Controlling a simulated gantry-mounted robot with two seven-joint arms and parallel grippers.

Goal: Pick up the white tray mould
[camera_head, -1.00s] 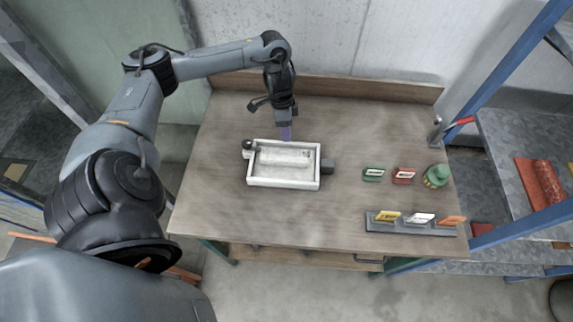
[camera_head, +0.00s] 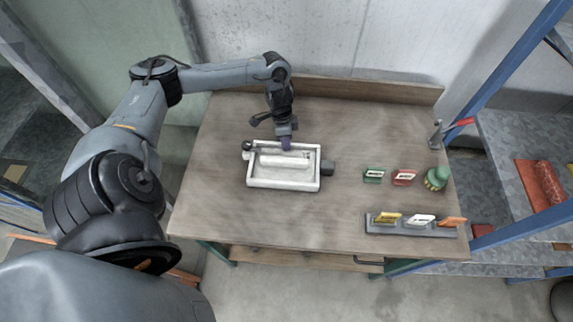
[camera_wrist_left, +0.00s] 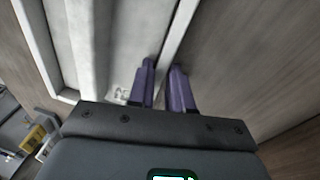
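The white tray mould (camera_head: 254,182) lies flat on the workbench, a shallow rectangular frame with a raised block inside. My left gripper (camera_head: 286,146) reaches down at its back rim. In the left wrist view, the two purple fingers (camera_wrist_left: 164,70) stand apart, one on each side of the white rim (camera_wrist_left: 176,38). A narrow gap shows between them, and I see no clear grip on the rim. My right gripper is in neither view.
A dark block (camera_head: 327,167) sits against the tray's right side. The bench front is clear.

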